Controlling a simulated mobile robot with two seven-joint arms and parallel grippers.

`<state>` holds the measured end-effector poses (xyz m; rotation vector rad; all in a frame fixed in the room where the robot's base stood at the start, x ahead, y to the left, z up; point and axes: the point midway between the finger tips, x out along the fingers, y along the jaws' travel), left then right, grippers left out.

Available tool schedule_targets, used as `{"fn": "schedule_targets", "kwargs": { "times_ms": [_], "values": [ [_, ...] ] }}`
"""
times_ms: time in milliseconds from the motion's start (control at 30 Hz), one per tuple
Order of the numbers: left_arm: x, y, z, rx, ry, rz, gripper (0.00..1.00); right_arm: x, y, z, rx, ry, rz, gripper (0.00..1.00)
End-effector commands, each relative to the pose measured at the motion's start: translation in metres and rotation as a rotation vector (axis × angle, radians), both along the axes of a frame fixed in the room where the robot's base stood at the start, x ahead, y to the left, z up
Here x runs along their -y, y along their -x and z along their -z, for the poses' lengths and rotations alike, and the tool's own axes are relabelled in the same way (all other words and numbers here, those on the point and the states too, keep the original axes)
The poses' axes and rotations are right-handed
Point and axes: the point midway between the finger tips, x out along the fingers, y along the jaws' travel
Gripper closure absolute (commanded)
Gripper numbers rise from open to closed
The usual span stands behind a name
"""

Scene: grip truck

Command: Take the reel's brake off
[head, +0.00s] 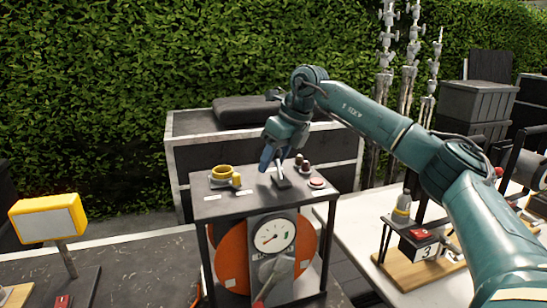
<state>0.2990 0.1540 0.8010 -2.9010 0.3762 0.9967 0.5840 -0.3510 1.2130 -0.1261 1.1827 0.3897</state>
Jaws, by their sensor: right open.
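The reel (230,256) is a big orange disc set under a dark-topped stand (207,207). A round white gauge (272,235) sits on its front. Below the gauge is a grey lever with a red end (260,301), pointing down. A small upright lever on a dark base (281,182) stands on the stand's top. I cannot tell which lever is the brake. My right gripper (270,163) is open, pointing down just above the stand's top, close beside the small upright lever. Whether it touches that lever is unclear. My left gripper is not in view.
A yellow ring-shaped part (222,172), dark knobs (301,163) and a red button (317,183) are on the stand's top. A yellow-framed lamp (48,217) stands left. A white table (352,238) at right bears a device marked 3 (418,249). A grey crate (345,150) stands behind.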

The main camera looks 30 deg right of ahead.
Motion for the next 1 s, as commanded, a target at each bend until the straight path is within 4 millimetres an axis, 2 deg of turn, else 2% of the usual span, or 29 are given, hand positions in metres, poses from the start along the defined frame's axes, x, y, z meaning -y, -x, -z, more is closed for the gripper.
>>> {"fn": "schedule_targets", "kwargs": {
  "times_ms": [267,800,1000],
  "values": [
    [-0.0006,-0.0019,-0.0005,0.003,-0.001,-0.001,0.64,-0.0006,-0.0005,0.0014,0.000,0.000,-0.001,0.55],
    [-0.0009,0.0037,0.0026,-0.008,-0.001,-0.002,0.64,-0.0005,-0.0005,0.0009,0.001,0.000,-0.001,1.00],
    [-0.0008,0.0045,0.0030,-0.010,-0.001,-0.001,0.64,-0.0005,-0.0005,0.0007,0.001,0.000,0.000,1.00]
  ]
}}
